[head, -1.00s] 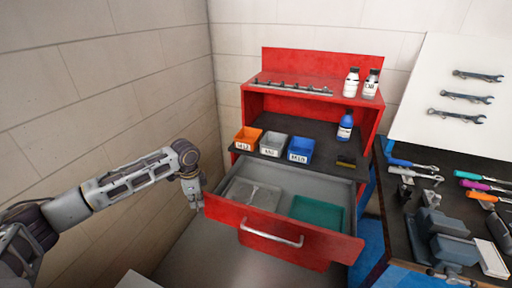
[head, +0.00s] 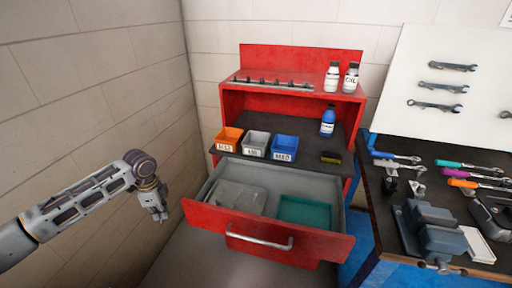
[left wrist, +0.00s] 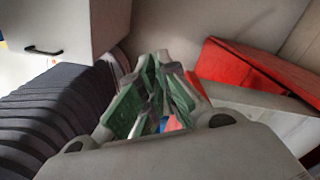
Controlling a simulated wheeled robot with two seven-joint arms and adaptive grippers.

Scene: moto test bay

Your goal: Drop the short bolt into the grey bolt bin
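The grey bolt bin (head: 256,143) stands on the dark shelf of the red cabinet, between an orange bin (head: 229,139) and a blue bin (head: 284,147). My left gripper (head: 160,216) hangs pointing down, left of the open drawer's front corner and apart from it. In the left wrist view its green-padded fingers (left wrist: 160,75) converge towards their tips; whether they are shut or hold anything is unclear. I cannot make out the short bolt in any view. My right gripper is not in view.
The red drawer (head: 268,239) is pulled out and holds a grey tray (head: 238,196) and a teal tray (head: 304,212). A blue bottle (head: 327,122) and a brush (head: 331,157) are right of the bins. A workbench with a vise (head: 435,235) is at right.

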